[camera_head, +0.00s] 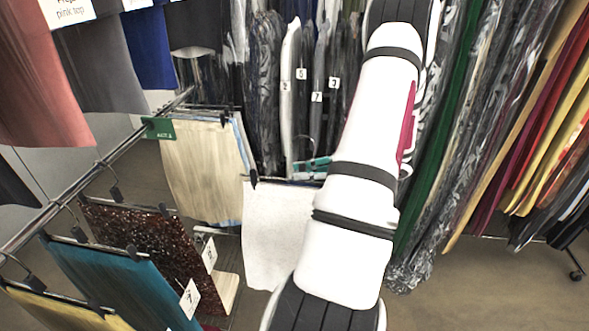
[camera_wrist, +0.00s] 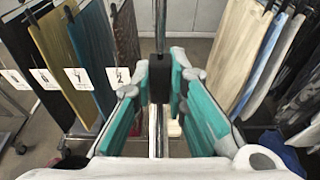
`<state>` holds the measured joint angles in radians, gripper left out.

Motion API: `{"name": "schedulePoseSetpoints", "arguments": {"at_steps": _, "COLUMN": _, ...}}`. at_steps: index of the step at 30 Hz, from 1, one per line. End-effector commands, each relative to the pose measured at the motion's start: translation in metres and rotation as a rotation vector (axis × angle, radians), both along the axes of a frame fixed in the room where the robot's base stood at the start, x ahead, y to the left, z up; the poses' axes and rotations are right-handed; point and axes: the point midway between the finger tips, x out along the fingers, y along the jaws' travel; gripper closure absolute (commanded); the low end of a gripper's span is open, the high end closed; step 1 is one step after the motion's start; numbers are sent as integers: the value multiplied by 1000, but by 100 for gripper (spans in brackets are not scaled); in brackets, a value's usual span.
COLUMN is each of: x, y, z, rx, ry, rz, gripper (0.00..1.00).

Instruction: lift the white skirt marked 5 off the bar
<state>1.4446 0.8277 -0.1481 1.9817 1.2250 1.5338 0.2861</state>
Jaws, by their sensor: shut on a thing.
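The white skirt (camera_head: 272,235) hangs upright from a dark clip hanger, right of the bar (camera_head: 110,160) in the head view, with a visible gap between them. My gripper (camera_head: 311,168), with teal fingers, is just above the skirt's top edge, shut on its hanger. I cannot make out the skirt clearly in the wrist view.
A cream skirt (camera_head: 205,170) with a green tag hangs behind. A dark sequined skirt (camera_head: 145,240), a teal skirt (camera_head: 115,285) and a yellow one (camera_head: 60,312) hang at the left. Covered garments with number tags (camera_head: 301,74) fill the back. Open floor (camera_head: 470,290) lies at the lower right.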

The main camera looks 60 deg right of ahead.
Motion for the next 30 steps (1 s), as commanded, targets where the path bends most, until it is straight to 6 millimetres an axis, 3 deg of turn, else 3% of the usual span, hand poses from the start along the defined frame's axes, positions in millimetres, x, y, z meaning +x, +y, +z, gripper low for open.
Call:
{"name": "schedulePoseSetpoints", "arguments": {"at_steps": 18, "x": -61, "y": -22, "z": 1, "rx": -1, "ry": -1, "rz": -1, "gripper": 100}}
{"name": "schedulePoseSetpoints", "arguments": {"at_steps": 30, "x": -74, "y": -27, "z": 1, "rx": -1, "ry": -3, "rz": 0, "gripper": 100}}
